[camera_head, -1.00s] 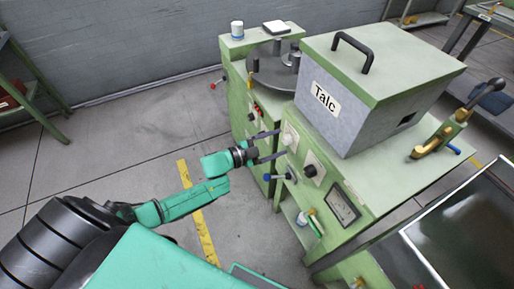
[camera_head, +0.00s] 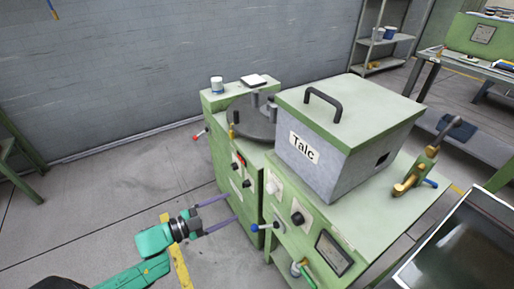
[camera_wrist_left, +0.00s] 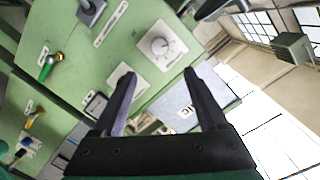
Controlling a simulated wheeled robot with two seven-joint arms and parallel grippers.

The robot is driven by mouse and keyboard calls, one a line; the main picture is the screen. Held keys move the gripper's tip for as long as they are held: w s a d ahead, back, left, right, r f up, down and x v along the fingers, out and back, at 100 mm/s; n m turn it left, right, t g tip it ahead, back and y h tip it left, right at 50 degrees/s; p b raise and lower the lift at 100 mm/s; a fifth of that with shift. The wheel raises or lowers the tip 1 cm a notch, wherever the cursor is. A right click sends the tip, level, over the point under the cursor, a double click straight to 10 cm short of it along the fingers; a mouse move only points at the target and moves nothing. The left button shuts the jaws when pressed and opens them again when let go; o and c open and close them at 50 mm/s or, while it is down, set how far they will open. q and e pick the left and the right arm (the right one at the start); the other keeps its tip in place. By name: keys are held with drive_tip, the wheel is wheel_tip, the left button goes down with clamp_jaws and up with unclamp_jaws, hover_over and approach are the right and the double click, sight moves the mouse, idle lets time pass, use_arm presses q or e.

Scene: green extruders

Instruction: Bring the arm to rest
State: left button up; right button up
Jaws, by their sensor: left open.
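My left arm (camera_head: 135,277) comes in from the bottom left of the head view, in green. My left gripper (camera_head: 218,213) is open and empty, its two fingers apart. It stands in front of the green machine's (camera_head: 232,185) front panel, to the left of the knobs. In the left wrist view the open fingers (camera_wrist_left: 156,95) frame the panel, with a round knob (camera_wrist_left: 160,46) beyond them. No object is between the fingers. My right gripper is not in view.
The grey box marked Talc (camera_head: 335,150) sits on the machine. A blue-tipped lever (camera_head: 266,227) sticks out near the gripper. A red-tipped lever (camera_head: 201,134) is at the left corner. Open floor (camera_head: 100,205) lies left. A shelf (camera_head: 380,45) stands at the back.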

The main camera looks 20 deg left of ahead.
use_arm(q)
drive_tip(key=shift+f, duration=0.1)
drive_tip(key=s+a+f+n+g+y, duration=0.1)
drive_tip(key=s+a+f+n+y, duration=0.25)
drive_tip(key=f, duration=0.55)
drive_tip(key=s+a+f+n+g+y, duration=0.1)
drive_tip(key=s+a+f+n+y, duration=0.2)
drive_tip(key=f, duration=0.5)
drive_tip(key=s+a+f+n+g+y, duration=0.1)
drive_tip(key=s+a+f+n+y, duration=0.15)
drive_tip(key=a+f, duration=0.45)
drive_tip(key=s+d+f+n+g, duration=0.2)
drive_tip(key=s+d+f+g, duration=0.2)
drive_tip(key=s+f, duration=0.4)
drive_tip(key=s+d+f+n+g+y, duration=0.1)
drive_tip(key=s+d+f+g, duration=0.4)
drive_tip(key=s, duration=0.9)
wheel_tip(320, 180, down, 4)
drive_tip(key=shift+s+d+r+n+y, duration=0.1)
drive_tip(key=shift+s+d+n+y, duration=0.2)
drive_tip(key=shift+d+n, duration=0.45)
